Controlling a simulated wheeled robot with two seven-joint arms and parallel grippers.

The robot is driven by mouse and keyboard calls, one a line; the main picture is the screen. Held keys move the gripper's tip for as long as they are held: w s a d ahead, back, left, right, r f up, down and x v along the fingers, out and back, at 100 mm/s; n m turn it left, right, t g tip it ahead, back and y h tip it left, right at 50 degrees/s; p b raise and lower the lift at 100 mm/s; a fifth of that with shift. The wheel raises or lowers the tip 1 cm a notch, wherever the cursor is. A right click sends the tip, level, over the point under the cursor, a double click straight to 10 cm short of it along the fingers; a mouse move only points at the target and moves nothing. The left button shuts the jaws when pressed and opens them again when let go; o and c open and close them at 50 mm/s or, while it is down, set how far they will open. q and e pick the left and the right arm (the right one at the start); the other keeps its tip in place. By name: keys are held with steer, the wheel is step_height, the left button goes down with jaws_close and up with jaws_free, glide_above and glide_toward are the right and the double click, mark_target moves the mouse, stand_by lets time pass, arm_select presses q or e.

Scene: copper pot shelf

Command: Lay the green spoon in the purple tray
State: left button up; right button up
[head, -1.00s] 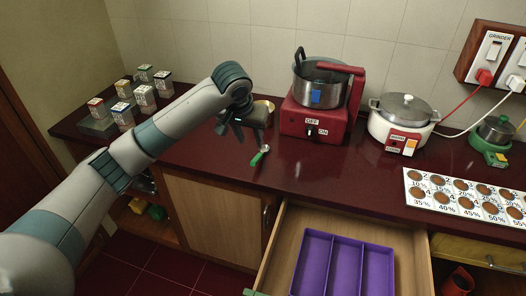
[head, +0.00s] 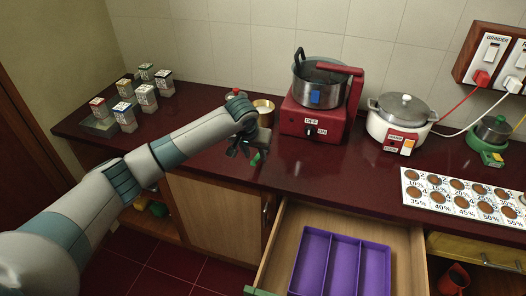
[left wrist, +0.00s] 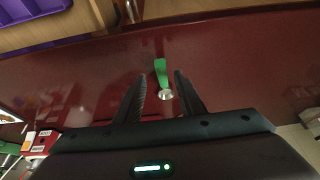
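The green spoon (left wrist: 161,74) lies on the dark red counter, with its green handle and silver bowl showing in the left wrist view. In the head view only a bit of its green handle (head: 256,160) shows, the rest hidden by my left gripper (head: 248,150). My left gripper (left wrist: 158,95) is open, its two fingers apart on either side of the spoon in the picture, and it is empty. Whether the fingers are at the spoon's height is hard to tell. The purple tray (head: 328,262) sits in the open drawer. It also shows in the left wrist view (left wrist: 32,10). My right gripper is out of view.
The open drawer (head: 275,255) juts out below the counter. A red stove (head: 313,122) with a steel pot, a rice cooker (head: 400,122) and a brass bowl (head: 265,110) stand behind. Several jars (head: 147,98) are at left. The counter (head: 330,165) is clear before the stove.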

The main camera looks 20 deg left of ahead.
mark_target(255, 159)
arm_select(q)
steer(key=shift+w+a+f+p, duration=0.1)
steer(key=shift+w+f+p, duration=0.15)
steer(key=shift+f+p, duration=0.35)
steer(key=p+x, duration=0.1)
steer(key=x, duration=0.2)
steer(key=shift+s+a, duration=0.1)
steer(key=shift+a, duration=0.05)
steer(key=shift+w+f, duration=0.2)
steer(key=shift+f, duration=0.25)
jaws_close()
